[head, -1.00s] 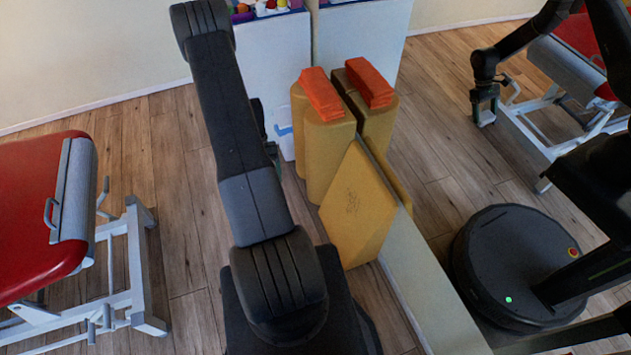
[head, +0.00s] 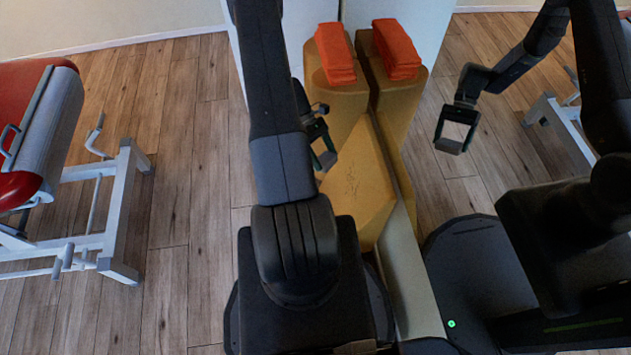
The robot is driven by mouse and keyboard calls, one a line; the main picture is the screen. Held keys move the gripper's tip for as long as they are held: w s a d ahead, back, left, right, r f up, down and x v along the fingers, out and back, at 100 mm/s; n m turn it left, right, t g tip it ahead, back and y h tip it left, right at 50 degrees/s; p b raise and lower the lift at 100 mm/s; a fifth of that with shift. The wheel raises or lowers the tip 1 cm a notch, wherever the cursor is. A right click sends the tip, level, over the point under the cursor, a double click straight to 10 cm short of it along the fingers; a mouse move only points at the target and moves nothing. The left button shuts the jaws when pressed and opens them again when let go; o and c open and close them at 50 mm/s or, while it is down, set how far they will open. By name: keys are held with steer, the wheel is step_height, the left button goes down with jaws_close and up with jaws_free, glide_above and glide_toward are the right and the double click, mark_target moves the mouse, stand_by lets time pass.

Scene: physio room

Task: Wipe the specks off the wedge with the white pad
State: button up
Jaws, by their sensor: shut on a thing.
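The yellow wedge (head: 362,205) leans up against what looks like a mirror, its sloping face toward me. Small dark specks (head: 351,187) show as a faint scribble near the middle of that face. My gripper (head: 322,148) is at the wedge's upper left, partly hidden behind my arm. It is shut on a small pad (head: 328,160), which looks pale grey here. The gripper and the pad show more clearly in the reflection at right. I cannot tell whether the pad touches the wedge.
A yellow bolster (head: 343,97) with a folded orange towel (head: 336,55) on top stands upright just behind the wedge. The mirror repeats both at right, with my own body. A red treatment table with a white frame (head: 128,200) stands at left. Wooden floor (head: 190,160) between is clear.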

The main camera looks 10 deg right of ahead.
mark_target(330, 162)
steer(key=f+n+h+b, duration=0.1)
steer(key=d+f+n+h+b, duration=0.1)
steer(key=f+n+b, duration=0.1)
steer(key=d+f+n+h+b, duration=0.1)
steer(key=f+n+h, duration=0.1)
steer(key=shift+w+d+t+b, duration=0.1)
steer(key=shift+d+t+b, duration=0.1)
steer(key=shift+t+b, duration=0.1)
steer(key=w+a+f+n+t+h+b, duration=0.2)
steer(key=w+f+n+t+h+b, duration=0.15)
steer(key=f+n+t+b, duration=0.45)
steer(key=w+a+f+n+t+h+b, duration=0.2)
steer(key=f+n+t+h+b, duration=0.2)
steer(key=f+n+t+b, duration=0.45)
steer(key=shift+g, duration=0.45)
steer(key=shift+w+d+f, duration=0.1)
steer(key=shift+d+f, duration=0.15)
steer(key=shift+d, duration=0.7)
steer(key=shift+w+d+f, duration=0.1)
steer(key=shift+d+f, duration=0.15)
steer(key=shift+d, duration=0.7)
steer(key=shift+w+d+f, duration=0.1)
steer(key=shift+d+f, duration=0.15)
steer(key=shift+d, duration=0.7)
steer(key=shift+d+f, duration=0.3)
steer(key=shift+d, duration=0.65)
steer(key=shift+s, duration=0.1)
